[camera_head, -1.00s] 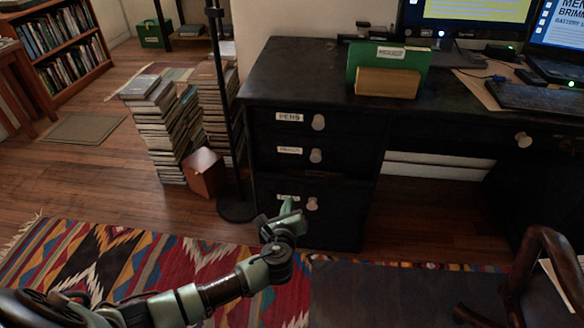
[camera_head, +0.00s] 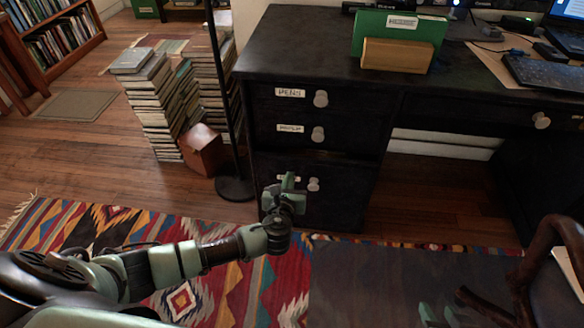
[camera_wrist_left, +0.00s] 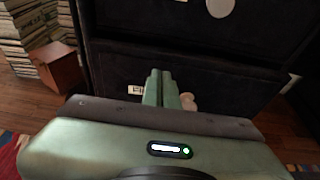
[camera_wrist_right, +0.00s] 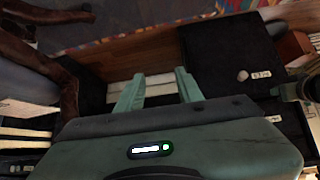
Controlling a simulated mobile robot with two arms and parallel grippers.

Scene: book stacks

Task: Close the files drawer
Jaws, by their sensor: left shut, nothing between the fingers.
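The files drawer (camera_head: 335,197) is the black bottom drawer of the desk's left pedestal, with a round pale knob (camera_head: 313,184). A dark gap shows above its front, which seems to stand slightly out. Its label (camera_wrist_left: 136,89) is partly hidden by my left gripper. My left gripper (camera_head: 289,180) is shut and empty, right in front of the drawer face, left of the knob; I cannot tell if it touches. It also shows in the left wrist view (camera_wrist_left: 161,76). My right gripper (camera_head: 437,313) is open and empty, low at the right; its spread fingers show in the right wrist view (camera_wrist_right: 158,85).
Above are the pens drawer (camera_head: 350,101) and a second labelled drawer (camera_head: 350,134). A thin dark pole (camera_head: 222,100), a brown box (camera_head: 203,150) and book stacks (camera_head: 155,115) stand left. A brown chair (camera_head: 550,270) is at the right. A patterned rug (camera_head: 110,230) covers the floor.

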